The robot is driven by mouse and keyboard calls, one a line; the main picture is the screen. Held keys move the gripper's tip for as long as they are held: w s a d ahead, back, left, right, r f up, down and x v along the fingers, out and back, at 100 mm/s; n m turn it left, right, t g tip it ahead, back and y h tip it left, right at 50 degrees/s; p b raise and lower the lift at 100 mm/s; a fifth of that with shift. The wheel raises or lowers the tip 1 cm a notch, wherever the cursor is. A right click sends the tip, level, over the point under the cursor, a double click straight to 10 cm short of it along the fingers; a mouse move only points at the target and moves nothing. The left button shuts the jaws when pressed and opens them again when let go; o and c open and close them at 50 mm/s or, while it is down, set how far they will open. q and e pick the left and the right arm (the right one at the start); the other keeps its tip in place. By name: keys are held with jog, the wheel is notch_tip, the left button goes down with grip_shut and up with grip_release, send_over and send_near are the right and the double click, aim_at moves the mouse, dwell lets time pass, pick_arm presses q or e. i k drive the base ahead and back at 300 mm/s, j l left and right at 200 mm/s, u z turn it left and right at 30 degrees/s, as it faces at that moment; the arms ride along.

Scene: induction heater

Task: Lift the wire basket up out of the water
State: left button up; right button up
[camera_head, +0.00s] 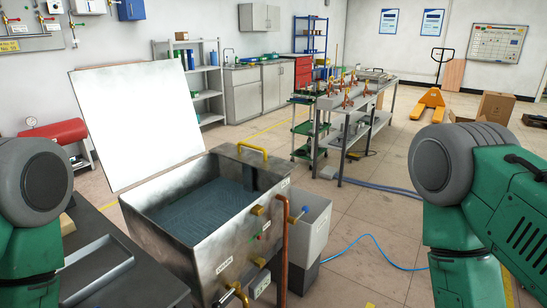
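An open metal tank (205,257) stands in front of me, its white lid (137,122) raised at the left. Dark blue water (200,210) fills its lower part. A wire basket is not clearly distinguishable; a faint mesh-like pattern shows in the water. My green and grey arm parts show at both sides, but neither gripper is in view.
A dark bench with a grey tray (95,270) stands left of the tank. A copper pipe (284,245) and a grey bin (312,230) stand at its right. A metal workbench (365,110) is farther back. Floor at the right is mostly open, with a blue hose (370,240).

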aim_at(248, 158)
jog(key=i+l, duration=0.35)
jog(key=l, duration=0.2)
jog(key=i+l+u, duration=0.3)
jog(key=l+u, duration=0.35)
jog(key=i+l+u, duration=0.1)
jog(key=l+u, duration=0.2)
jog(key=l, duration=0.1)
